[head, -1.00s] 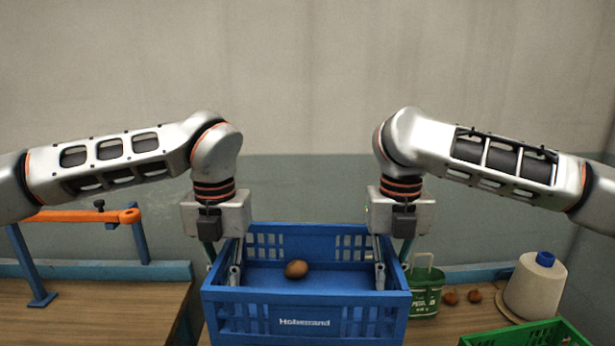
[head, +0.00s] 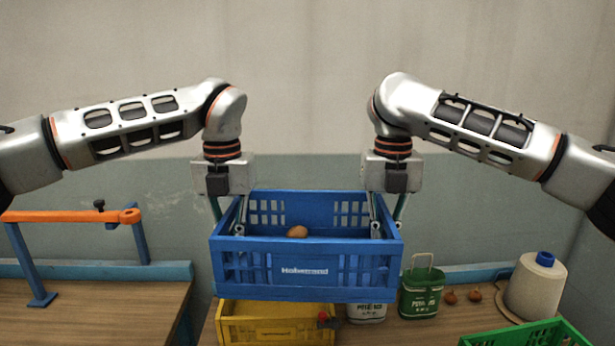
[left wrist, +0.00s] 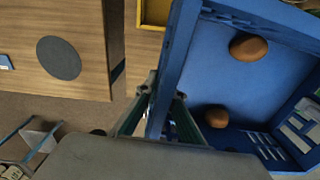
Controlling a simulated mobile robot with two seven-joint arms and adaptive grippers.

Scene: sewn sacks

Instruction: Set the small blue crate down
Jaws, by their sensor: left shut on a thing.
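The small blue crate (head: 310,266) hangs level in the air in the middle of the head view, above the wooden table. My left gripper (head: 230,220) is shut on its left wall, and the wall runs between the fingers in the left wrist view (left wrist: 152,100). My right gripper (head: 386,222) is shut on its right wall. A brown round thing (head: 297,231) shows over the crate's front wall. The left wrist view shows two such brown things, one (left wrist: 248,47) and another (left wrist: 216,116), on the crate's blue floor.
A yellow crate (head: 228,330) stands on the table below, partly hidden by the blue crate. A white tin (head: 367,313), a green tin (head: 420,295), brown bulbs (head: 450,297), a thread cone (head: 535,290) and a green crate (head: 530,336) are to the right. An orange-barred frame (head: 70,216) stands left.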

